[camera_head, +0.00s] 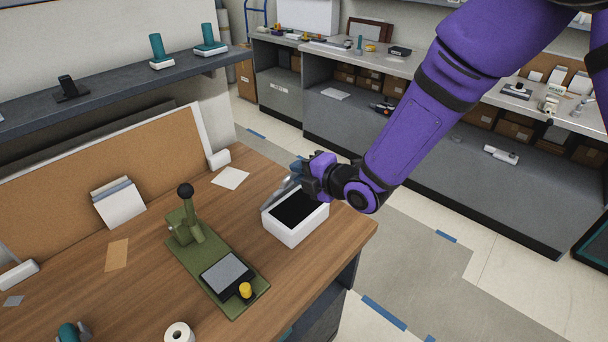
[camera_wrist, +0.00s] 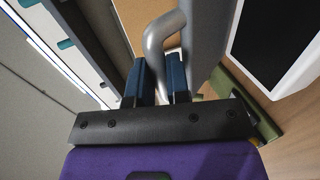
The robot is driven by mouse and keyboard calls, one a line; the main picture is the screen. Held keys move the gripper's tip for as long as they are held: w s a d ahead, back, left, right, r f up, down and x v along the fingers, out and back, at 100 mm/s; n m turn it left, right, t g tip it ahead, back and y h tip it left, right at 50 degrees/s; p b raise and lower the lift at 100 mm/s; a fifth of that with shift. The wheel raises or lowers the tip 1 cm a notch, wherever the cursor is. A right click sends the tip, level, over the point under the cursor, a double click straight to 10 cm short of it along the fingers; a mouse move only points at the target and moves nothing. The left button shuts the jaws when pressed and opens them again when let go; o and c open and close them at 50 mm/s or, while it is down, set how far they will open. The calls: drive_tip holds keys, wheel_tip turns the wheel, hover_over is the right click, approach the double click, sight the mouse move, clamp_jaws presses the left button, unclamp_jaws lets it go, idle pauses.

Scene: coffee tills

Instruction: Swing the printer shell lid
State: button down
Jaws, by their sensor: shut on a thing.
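The printer shell is a white open-topped box (camera_head: 287,233) with a dark inside, near the right edge of the wooden bench. Its grey lid (camera_head: 281,189) stands raised at the box's far left side, partly hidden by my gripper. In the wrist view the lid shows as a grey panel (camera_wrist: 207,38) edge-on, with a curved grey handle (camera_wrist: 155,38) beside it. My gripper (camera_head: 297,168) is over the far side of the box. Its blue fingers (camera_wrist: 160,80) are shut on the handle. The white box rim (camera_wrist: 296,70) shows at the right of the wrist view.
A green lever press (camera_head: 214,262) with a black knob stands left of the box. A paper roll (camera_head: 179,333) lies at the front edge. A white paper sheet (camera_head: 230,178) lies behind, near the cork board (camera_head: 150,165). Open floor lies right of the bench.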

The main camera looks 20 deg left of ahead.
drive_tip(key=shift+w+a+r, duration=0.2)
drive_tip(key=shift+a, duration=0.3)
drive_tip(key=shift+w+a+r, duration=0.25)
drive_tip(key=shift+a, duration=0.25)
drive_tip(key=shift+w+a+r, duration=0.2)
drive_tip(key=shift+a, duration=0.3)
drive_tip(key=c, duration=1)
unclamp_jaws()
drive_tip(key=shift+d, duration=0.1)
drive_tip(key=shift+s+f, duration=0.1)
